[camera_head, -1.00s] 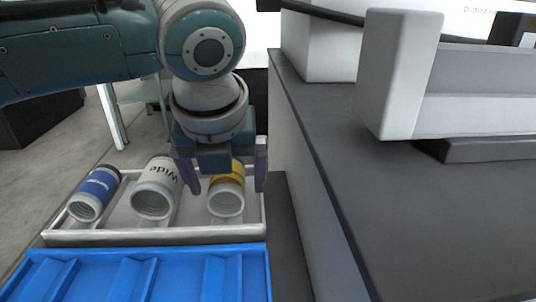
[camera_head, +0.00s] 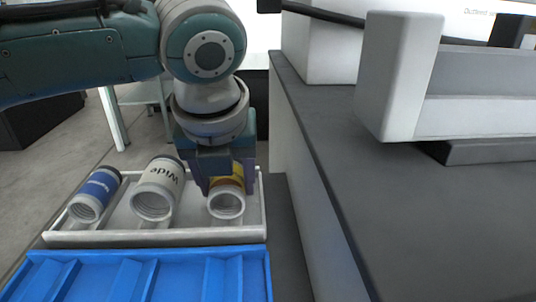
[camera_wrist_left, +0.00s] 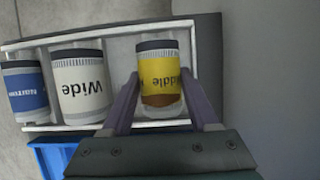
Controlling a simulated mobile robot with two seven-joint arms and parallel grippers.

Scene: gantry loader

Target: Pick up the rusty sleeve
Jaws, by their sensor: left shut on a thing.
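The sleeve with a yellow "Middle" label (camera_head: 226,205) lies tilted at the right in the grey tray, its open threaded end facing me. It also shows in the left wrist view (camera_wrist_left: 158,72), with a dark far rim and a brownish band near its close end. My left gripper (camera_head: 229,188) is shut on this sleeve, one finger on each side; it also shows in the left wrist view (camera_wrist_left: 160,104). The sleeve still appears to rest in the tray. My right gripper is not in view.
A white "Wide" sleeve (camera_head: 157,188) and a blue "Narrow" sleeve (camera_head: 96,194) lie to the left in the grey tray (camera_head: 160,237). A blue divided tray (camera_head: 150,261) stands in front. A dark-topped counter (camera_head: 420,215) with a white machine part (camera_head: 398,76) is at the right.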

